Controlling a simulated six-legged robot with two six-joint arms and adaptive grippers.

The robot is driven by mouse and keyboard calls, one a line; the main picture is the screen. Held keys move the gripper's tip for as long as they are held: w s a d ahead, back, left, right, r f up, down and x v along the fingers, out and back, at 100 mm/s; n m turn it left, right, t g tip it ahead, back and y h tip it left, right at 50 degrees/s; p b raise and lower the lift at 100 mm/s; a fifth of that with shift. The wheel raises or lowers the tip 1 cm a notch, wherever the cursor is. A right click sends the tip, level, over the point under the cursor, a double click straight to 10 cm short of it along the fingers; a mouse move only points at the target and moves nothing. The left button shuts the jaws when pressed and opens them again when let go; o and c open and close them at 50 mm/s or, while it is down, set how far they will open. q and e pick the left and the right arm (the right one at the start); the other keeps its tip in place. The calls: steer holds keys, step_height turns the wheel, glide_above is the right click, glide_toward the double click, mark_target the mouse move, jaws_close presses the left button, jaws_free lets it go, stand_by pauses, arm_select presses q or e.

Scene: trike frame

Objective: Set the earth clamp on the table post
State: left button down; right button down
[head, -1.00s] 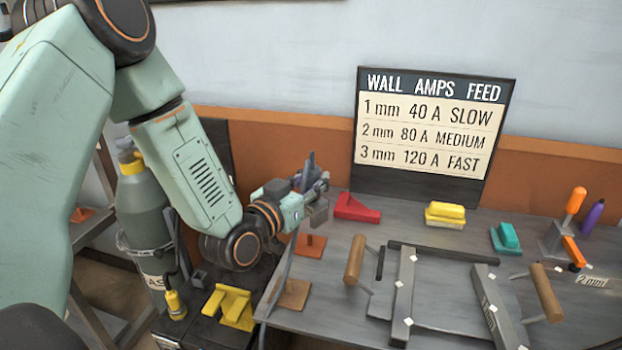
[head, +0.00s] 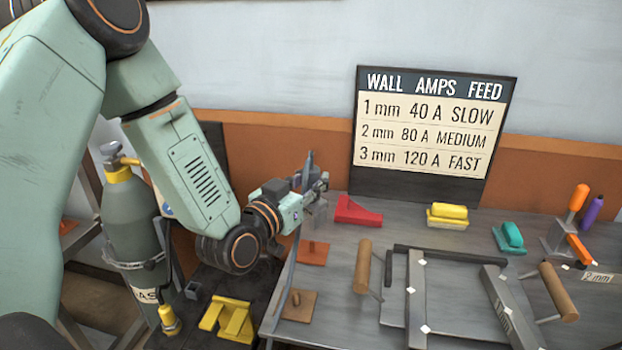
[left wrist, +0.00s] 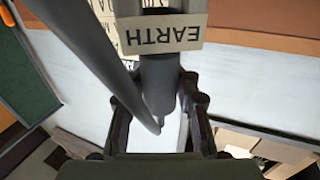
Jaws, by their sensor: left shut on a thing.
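My left gripper (head: 319,187) is shut on the grey earth clamp (left wrist: 158,85), whose pale tag reads EARTH, upside down in the left wrist view. In the head view the clamp is small and mostly hidden by the gripper, held above the table's left back part. An orange square plate (head: 315,254) lies below it, with a thin upright over it. A brown square plate (head: 305,310) with a short peg (head: 296,297) stands nearer the front edge. I cannot tell for sure which is the table post. My right gripper is out of view.
A red block (head: 354,212), a yellow block (head: 448,215) and a teal block (head: 509,238) stand along the table's back. A frame of grey bars (head: 418,290) and wooden-handled clamps (head: 362,267) fill the front. A gas cylinder (head: 130,215) stands left of the table.

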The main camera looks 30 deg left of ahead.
mark_target(314, 206)
arm_select(q)
steer(key=shift+d+f+b, duration=0.25)
steer(key=shift+f+b, duration=0.35)
steer(key=shift+f, duration=0.25)
steer(key=shift+a+f+b, duration=0.2)
steer(key=shift+f+b, duration=0.8)
steer(key=shift+f, duration=0.15)
steer(key=shift+d+f+b, duration=0.1)
steer(key=shift+f+b, duration=0.65)
steer(key=shift+f, duration=0.2)
steer(key=shift+f+b, duration=0.6)
steer(key=shift+f, duration=0.25)
steer(key=shift+f, duration=0.15)
